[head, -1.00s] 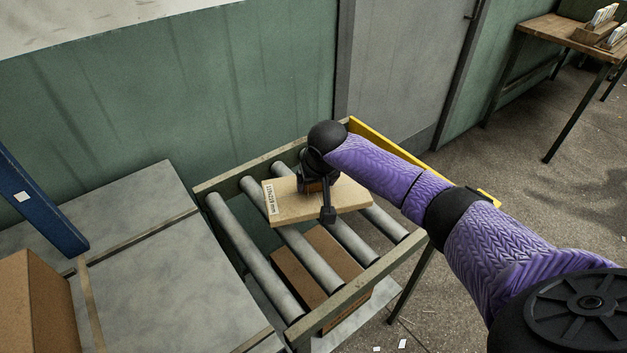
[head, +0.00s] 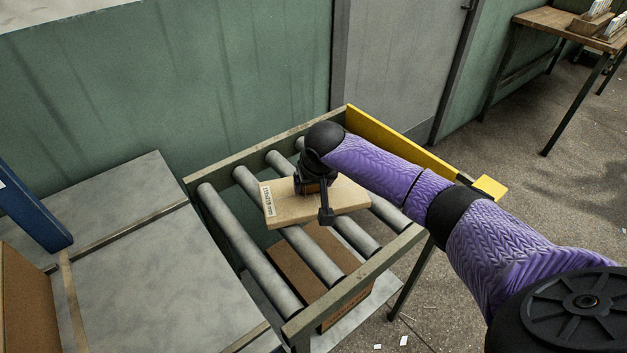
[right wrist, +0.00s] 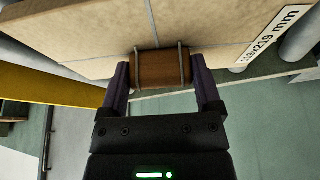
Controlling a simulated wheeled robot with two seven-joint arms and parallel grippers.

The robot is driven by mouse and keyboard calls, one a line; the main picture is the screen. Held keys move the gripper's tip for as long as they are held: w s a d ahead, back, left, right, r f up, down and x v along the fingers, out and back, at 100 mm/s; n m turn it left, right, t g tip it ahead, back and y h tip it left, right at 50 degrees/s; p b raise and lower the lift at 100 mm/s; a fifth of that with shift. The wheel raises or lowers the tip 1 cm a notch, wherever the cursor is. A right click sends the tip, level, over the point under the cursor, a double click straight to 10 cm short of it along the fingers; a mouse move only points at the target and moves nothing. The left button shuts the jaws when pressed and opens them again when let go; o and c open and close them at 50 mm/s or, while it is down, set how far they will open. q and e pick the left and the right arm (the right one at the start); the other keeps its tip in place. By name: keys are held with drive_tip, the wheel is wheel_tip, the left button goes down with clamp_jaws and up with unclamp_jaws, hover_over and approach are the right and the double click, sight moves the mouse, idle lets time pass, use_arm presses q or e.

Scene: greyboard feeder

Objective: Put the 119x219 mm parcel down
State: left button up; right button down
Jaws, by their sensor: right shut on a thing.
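The 119x219 mm parcel (head: 287,208) is a flat tan box with a white size label at its left end. It is over the roller rack (head: 353,284). I cannot tell whether its underside touches the rollers. My right gripper (head: 326,196) is shut on it from above. In the right wrist view the fingers (right wrist: 162,76) close on a brown strapped block on the face of the parcel (right wrist: 80,32), and the label shows at the right. My left gripper is not in view.
A brown box (head: 290,271) lies below the rollers. A yellow guard (head: 405,143) lines the rack's far right side. A grey table (head: 150,265) adjoins at left, with a brown box (head: 25,298) and a blue post (head: 32,215). Bare rollers (head: 240,245) lie left of the parcel.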

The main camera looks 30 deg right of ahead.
sight(316, 200)
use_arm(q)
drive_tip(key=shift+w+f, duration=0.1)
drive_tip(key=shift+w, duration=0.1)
use_arm(e)
drive_tip(key=shift+f, duration=0.35)
drive_tip(key=shift+c, duration=0.3)
unclamp_jaws()
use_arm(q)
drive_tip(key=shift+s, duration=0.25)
use_arm(e)
drive_tip(key=shift+o, duration=0.3)
drive_tip(key=p+v, duration=0.3)
drive_tip(key=v, duration=0.3)
drive_tip(key=shift+w, duration=0.2)
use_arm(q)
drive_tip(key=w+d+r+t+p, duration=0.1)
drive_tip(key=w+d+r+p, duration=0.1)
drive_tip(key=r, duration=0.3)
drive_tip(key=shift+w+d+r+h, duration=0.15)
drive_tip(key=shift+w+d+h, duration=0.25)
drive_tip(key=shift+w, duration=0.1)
use_arm(e)
drive_tip(key=v, duration=0.4)
drive_tip(key=shift+s, duration=0.15)
